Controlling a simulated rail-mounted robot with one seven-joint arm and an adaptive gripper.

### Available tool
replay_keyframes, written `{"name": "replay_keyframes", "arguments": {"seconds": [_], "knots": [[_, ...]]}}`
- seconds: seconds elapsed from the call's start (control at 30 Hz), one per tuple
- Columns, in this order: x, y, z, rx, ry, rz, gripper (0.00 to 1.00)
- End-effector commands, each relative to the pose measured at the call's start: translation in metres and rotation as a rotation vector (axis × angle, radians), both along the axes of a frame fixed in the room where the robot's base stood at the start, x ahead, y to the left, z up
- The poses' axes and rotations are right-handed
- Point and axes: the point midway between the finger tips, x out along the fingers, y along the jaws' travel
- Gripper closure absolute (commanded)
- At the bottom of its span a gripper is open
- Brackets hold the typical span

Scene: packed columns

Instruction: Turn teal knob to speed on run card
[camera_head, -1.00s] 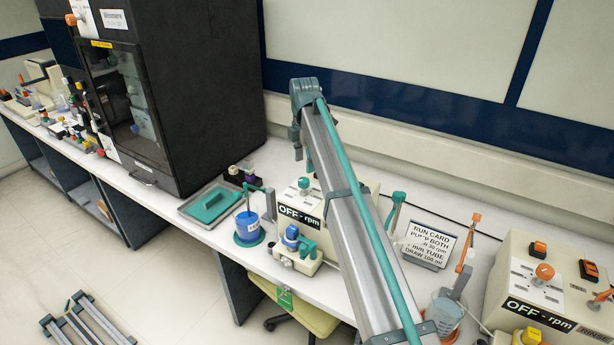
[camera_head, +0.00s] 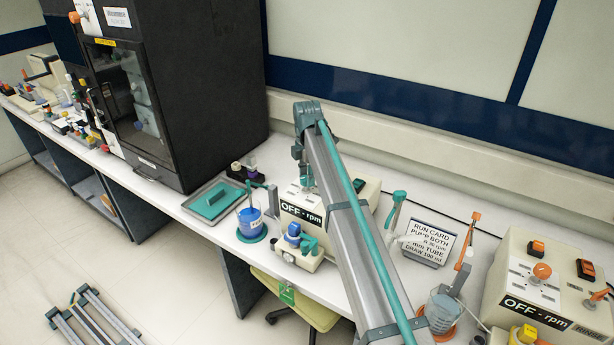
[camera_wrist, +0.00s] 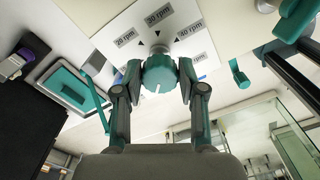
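The teal knob (camera_wrist: 160,74) fills the upper middle of the wrist view, its white pointer mark toward the bottom of the picture. Printed labels around it include 20 rpm, 30 rpm (camera_wrist: 158,16) and 40 rpm. My gripper (camera_wrist: 160,78) has one finger on each side of the knob and is open around it; firm contact does not show. In the head view my gripper (camera_head: 306,177) is over the left pump (camera_head: 355,192) and largely hides the knob. That pump's display (camera_head: 301,213) reads OFF - rpm. The run card (camera_head: 430,241) appears to read 30 rpm.
A blue beaker (camera_head: 250,222) and a teal-lidded tray (camera_head: 211,200) stand left of the pump. A second pump with an orange knob (camera_head: 541,271) is at right, also showing OFF. A black cabinet (camera_head: 205,80) stands at left; the wall is behind.

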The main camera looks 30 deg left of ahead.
Motion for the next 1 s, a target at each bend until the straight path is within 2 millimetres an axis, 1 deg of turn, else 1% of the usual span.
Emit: {"name": "replay_keyframes", "arguments": {"seconds": [0.03,0.17,0.2,0.37,0.57,0.77,1.0], "knots": [[0.0000,0.0000,0.0001,0.000,0.000,0.000,0.73],[0.0000,-0.0001,0.0001,0.000,0.000,0.000,0.95],[0.0000,-0.0001,0.0001,0.000,0.000,0.000,0.97],[-0.0001,-0.0002,0.0000,-0.001,0.000,-0.008,0.97],[-0.0001,-0.0004,-0.0004,-0.001,0.000,-0.063,0.97],[-0.0003,-0.0007,-0.0009,-0.001,0.001,-0.184,0.97],[-0.0010,-0.0013,-0.0012,-0.001,0.001,-0.398,0.97]]}}
